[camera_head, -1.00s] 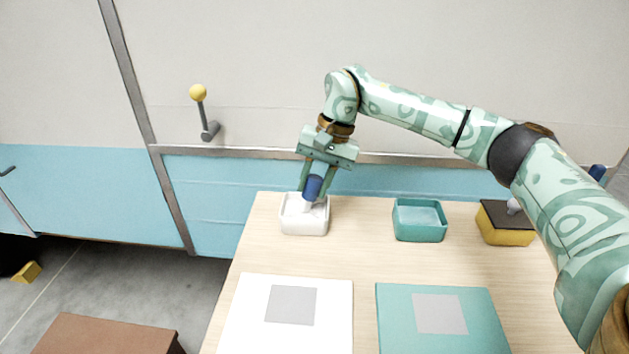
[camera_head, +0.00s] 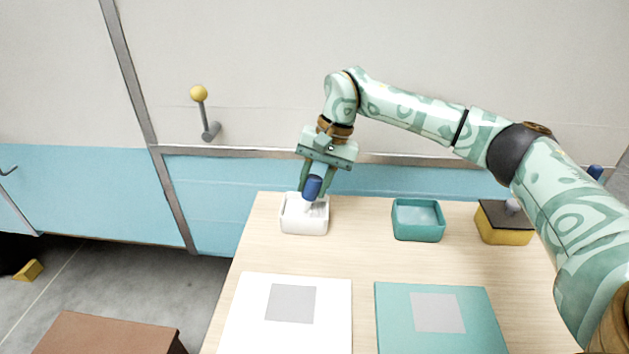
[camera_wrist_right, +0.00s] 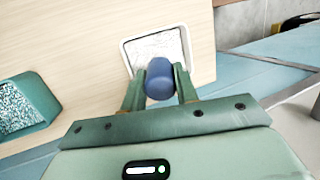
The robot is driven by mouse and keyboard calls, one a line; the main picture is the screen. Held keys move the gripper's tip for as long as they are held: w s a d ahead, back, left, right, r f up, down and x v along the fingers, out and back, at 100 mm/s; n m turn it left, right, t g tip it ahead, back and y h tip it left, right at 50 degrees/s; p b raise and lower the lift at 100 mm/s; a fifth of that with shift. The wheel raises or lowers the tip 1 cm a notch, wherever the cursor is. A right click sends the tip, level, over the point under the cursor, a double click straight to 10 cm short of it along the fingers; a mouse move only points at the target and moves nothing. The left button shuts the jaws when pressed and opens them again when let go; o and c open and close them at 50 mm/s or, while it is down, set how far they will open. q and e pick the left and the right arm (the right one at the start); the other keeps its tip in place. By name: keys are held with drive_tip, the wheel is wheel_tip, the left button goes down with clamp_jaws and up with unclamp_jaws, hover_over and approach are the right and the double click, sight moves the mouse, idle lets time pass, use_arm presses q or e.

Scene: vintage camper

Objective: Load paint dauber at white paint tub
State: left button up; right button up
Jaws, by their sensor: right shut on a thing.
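The white paint tub (camera_head: 304,222) stands at the back left of the table. My right gripper (camera_head: 314,191) is above it, shut on the paint dauber, whose blue handle (camera_head: 313,187) shows between the fingers. The dauber's pale lower end reaches down inside the tub's rim; whether it touches the paint I cannot tell. In the right wrist view the blue handle (camera_wrist_right: 160,79) covers part of the white tub (camera_wrist_right: 129,47), and its lower end is hidden. My left gripper is not in view.
A teal tub (camera_head: 418,228) stands right of the white one, then a yellow box with a dark top (camera_head: 506,229). A white panel (camera_head: 252,312) and a teal panel (camera_head: 399,318), each with a grey square, lie in front. Bare table lies between.

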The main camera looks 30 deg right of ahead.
drive_tip(key=shift+s+f, duration=0.1)
drive_tip(key=shift+f, duration=0.05)
wheel_tip(320, 180, up, 7)
drive_tip(key=p, duration=0.5)
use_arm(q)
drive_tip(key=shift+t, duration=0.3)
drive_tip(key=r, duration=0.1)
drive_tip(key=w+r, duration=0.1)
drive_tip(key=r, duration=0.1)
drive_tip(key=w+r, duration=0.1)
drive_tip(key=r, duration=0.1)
